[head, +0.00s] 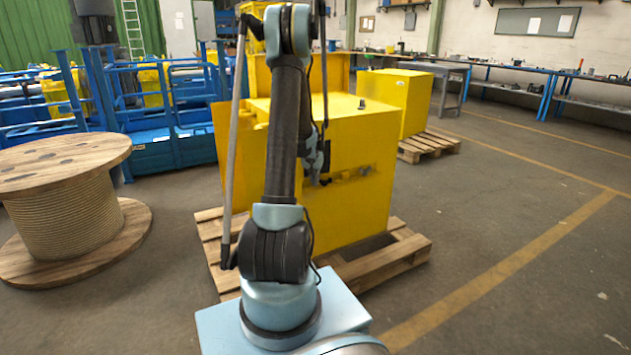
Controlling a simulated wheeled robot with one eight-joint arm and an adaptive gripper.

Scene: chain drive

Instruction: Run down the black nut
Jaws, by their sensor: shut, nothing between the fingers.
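A large yellow machine housing (352,215) stands on a wooden pallet (398,262) in front of me. I cannot pick out the black nut for certain among these small parts. My gripper (320,182) is shut, close in front of the housing's front face at the left end of that row. My arm hides part of the gripper and the face behind it. I cannot tell whether the fingertips touch anything.
A wooden cable spool (65,215) stands at the left, with blue metal racks (165,145) behind it. A second yellow box (405,100) sits on a pallet behind the housing. Workbenches (545,80) line the back wall. The floor at the right is clear.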

